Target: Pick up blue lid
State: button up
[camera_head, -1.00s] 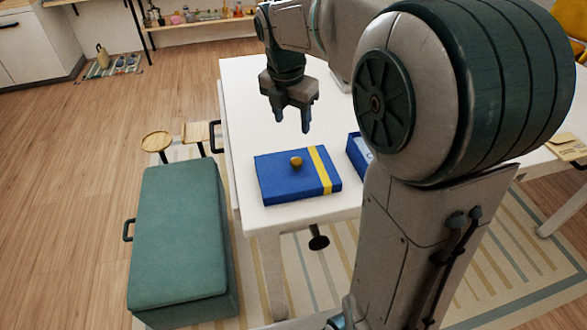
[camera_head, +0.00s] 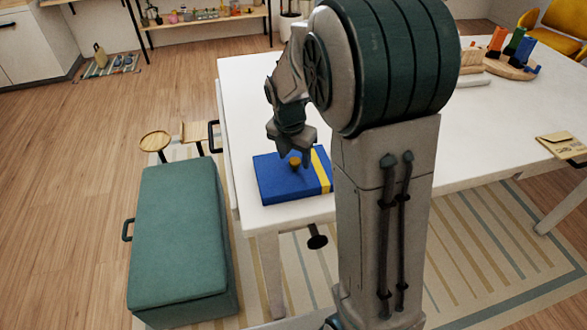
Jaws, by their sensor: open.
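The blue lid (camera_head: 281,184) lies flat near the front left corner of the white table (camera_head: 240,85). It has a yellow stripe across its right part and a small round gold knob (camera_head: 295,161) on top. My gripper (camera_head: 295,158) points down over the lid, with its fingers open at the knob. The fingertips are small and partly blend with the lid, so I cannot tell whether they touch the knob. My arm hides the area just right of the lid.
A green ottoman (camera_head: 178,235) stands left of the table. A wooden stand with coloured pieces (camera_head: 510,65) and a brown envelope (camera_head: 560,144) are on the table's right side.

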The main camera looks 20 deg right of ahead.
jog(key=shift+f, duration=0.45)
jog(key=shift+c, duration=0.3)
grip_shut()
jog(key=shift+r, duration=0.1)
